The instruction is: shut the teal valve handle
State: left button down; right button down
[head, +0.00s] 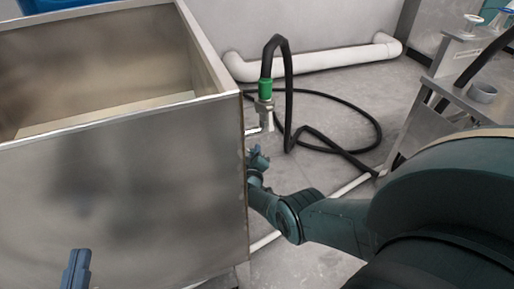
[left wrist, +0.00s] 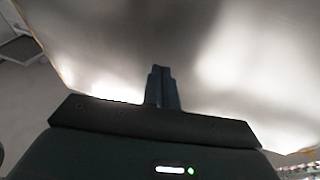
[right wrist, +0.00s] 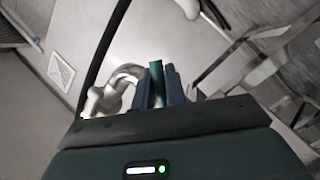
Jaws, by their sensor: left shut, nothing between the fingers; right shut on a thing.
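The teal valve handle (right wrist: 156,76) shows as a narrow strip between the fingers of my right gripper (right wrist: 160,82) in the right wrist view. That gripper is shut on it. In the head view my right gripper (head: 257,160) is beside the tank's right corner, below the metal valve fitting (head: 265,112); I cannot make out the handle there. My left gripper (head: 76,268) is shut and empty in front of the tank's front wall. Its closed fingers (left wrist: 162,86) also show in the left wrist view.
A large open metal tank (head: 120,185) fills the left. A black hose (head: 289,100) with a green connector (head: 265,88) rises from the fitting and loops over the floor. A white pipe (head: 310,62) runs along the wall. A metal frame (head: 425,115) stands at the right.

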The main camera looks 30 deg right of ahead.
pick_arm(q)
jog(key=shift+r, duration=0.15)
jog(key=shift+r+p, duration=0.1)
jog(key=shift+p, duration=0.45)
jog(key=shift+a+f+p, duration=0.2)
jog(key=shift+a+p, duration=0.05)
jog(key=shift+p, duration=0.25)
pick_arm(e)
jog(key=w+a+f+m+g+y, duration=0.1)
jog(key=a+f+m+y, duration=0.1)
jog(key=a+m+y, duration=0.2)
jog(key=shift+w+a+f+m+y, duration=0.3)
jog(key=shift+a+m, duration=0.4)
jog(key=shift+m, duration=1.2)
jog(key=shift+a, duration=0.1)
jog(key=c, duration=1.4)
grip_release()
jog(key=shift+c, duration=0.2)
pick_arm(q)
jog(key=shift+r, duration=0.1)
pick_arm(e)
jog(key=shift+s, duration=0.15)
